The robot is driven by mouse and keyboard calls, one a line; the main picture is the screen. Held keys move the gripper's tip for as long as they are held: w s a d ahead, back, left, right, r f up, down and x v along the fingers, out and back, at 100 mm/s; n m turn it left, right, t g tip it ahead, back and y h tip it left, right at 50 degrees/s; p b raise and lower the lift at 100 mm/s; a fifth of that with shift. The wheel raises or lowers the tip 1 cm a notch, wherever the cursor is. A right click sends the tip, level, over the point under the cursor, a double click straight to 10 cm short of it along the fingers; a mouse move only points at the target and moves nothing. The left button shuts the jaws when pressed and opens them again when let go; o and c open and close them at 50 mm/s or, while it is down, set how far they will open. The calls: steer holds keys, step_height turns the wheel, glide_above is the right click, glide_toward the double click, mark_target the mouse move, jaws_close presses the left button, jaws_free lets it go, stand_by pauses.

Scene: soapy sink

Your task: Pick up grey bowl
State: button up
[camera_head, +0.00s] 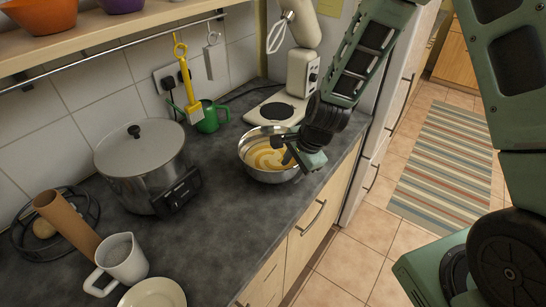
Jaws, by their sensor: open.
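The grey bowl (262,175) is a round, shiny metal bowl on the dark counter near its front edge. It holds a swirled yellow and cream mixture (264,158). My gripper (288,152) is at the bowl's right side, with its dark fingers over or at the right rim. It is open. Part of the right rim is hidden behind the gripper, and I cannot tell whether the fingers touch the bowl.
A stand mixer (298,72) stands behind the bowl. A green watering can (210,117) and a large lidded pot (145,160) are to the left. A white jug (122,262) and a plate (153,294) are at the front left. The counter before the bowl is clear.

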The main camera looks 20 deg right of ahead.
mark_target(289, 173)
steer(key=shift+p+x, duration=0.5)
steer(key=shift+x, duration=1.2)
steer(key=shift+w, duration=0.1)
jaws_close()
steer(key=shift+r, duration=0.1)
